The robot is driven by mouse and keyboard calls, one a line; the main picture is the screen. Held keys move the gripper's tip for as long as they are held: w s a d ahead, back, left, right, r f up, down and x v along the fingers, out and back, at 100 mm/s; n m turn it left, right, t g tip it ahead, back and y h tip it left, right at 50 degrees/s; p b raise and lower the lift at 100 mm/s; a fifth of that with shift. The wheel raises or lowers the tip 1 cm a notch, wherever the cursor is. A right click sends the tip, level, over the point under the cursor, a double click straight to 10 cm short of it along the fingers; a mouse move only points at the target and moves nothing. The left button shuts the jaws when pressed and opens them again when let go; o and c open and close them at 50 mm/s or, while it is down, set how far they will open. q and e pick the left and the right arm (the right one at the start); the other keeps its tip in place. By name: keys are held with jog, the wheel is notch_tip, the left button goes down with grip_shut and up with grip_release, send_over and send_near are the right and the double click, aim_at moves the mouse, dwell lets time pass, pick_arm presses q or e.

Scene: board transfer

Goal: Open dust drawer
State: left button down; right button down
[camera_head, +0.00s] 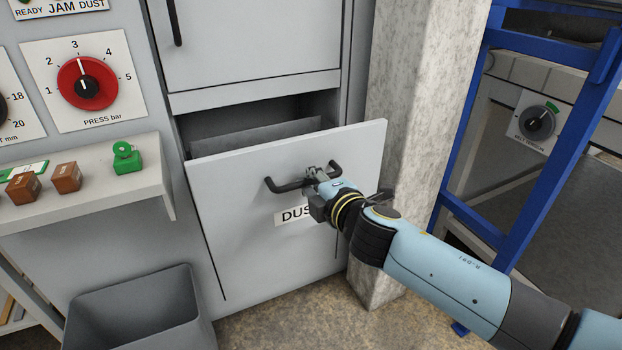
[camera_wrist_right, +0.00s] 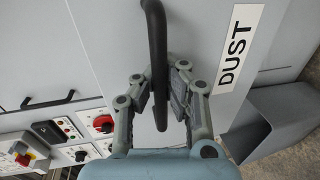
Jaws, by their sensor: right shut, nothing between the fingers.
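The dust drawer (camera_head: 235,190) is a grey front in the cabinet, with a DUST label (camera_head: 290,215) partly hidden by my right gripper. It stands pulled out, with a dark opening behind its top edge. Its black bar handle (camera_head: 287,187) is across the front. My right gripper (camera_head: 317,177) is at the middle of the handle. In the right wrist view, the handle (camera_wrist_right: 156,50) runs between the finger linkages of my right gripper (camera_wrist_right: 158,88). The gripper is shut with nothing held, and exact contact with the handle is unclear. My left gripper is not in view.
A grey bin (camera_head: 140,310) stands on the floor at the lower left, under a shelf (camera_head: 90,190) with small brown and green blocks. A concrete pillar (camera_head: 415,90) rises close to the right of the drawer. A blue frame (camera_head: 555,130) stands farther right.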

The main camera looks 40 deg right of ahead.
jog(key=c, duration=1.3)
grip_release()
jog(key=shift+c, duration=0.2)
jog(key=v, duration=1.2)
